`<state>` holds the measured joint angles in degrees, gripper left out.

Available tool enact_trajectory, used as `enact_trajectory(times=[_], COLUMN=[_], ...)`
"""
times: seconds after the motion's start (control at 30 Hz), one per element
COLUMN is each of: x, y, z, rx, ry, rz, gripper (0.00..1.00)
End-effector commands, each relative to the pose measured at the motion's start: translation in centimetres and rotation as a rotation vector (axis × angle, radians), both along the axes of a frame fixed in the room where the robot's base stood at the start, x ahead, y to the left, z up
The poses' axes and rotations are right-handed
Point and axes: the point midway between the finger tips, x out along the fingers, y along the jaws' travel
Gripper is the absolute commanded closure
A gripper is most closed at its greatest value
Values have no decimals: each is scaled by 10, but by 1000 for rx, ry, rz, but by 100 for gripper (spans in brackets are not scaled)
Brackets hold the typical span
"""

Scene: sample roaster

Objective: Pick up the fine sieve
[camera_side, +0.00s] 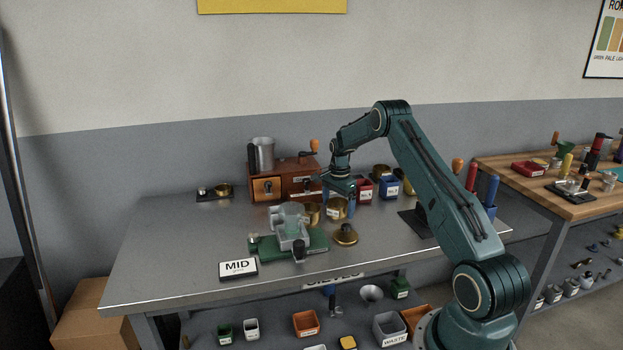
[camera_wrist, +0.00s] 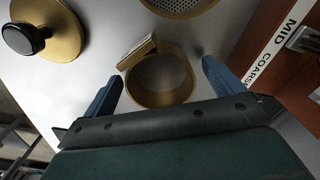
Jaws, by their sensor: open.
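A small brass sieve (camera_wrist: 160,102) with a very fine mesh, likely the fine sieve, sits on the metal bench, its label tab turned up and unreadable. In the side view the same sieve (camera_side: 335,211) is partly behind my gripper. My gripper (camera_wrist: 162,76) is open, with its blue fingers on either side of the sieve in the wrist view; in the side view my gripper (camera_side: 339,201) is low over it. I cannot tell whether the fingers touch it. A second brass sieve (camera_wrist: 182,8), with coarser holes, is beside it, and in the side view too (camera_side: 312,212).
A brass lid with a black knob (camera_wrist: 62,42) lies nearby, in front in the side view (camera_side: 345,236). A wooden drawer box (camera_side: 302,184) stands close behind. Red (camera_side: 365,190) and blue (camera_side: 389,188) bins are to the right. A green-based device (camera_side: 262,245) is front left.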

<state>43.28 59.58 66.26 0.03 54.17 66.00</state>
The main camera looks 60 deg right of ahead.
Motion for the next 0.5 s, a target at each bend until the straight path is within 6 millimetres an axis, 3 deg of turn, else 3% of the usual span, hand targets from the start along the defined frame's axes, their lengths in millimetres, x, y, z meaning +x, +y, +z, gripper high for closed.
enact_trajectory(times=[0.13,0.4,0.5], x=[0,0,0], y=[0,0,0], z=[0,0,1], rx=[0,0,0], ry=[0,0,-1], rz=[0,0,0], gripper=[6,57,57])
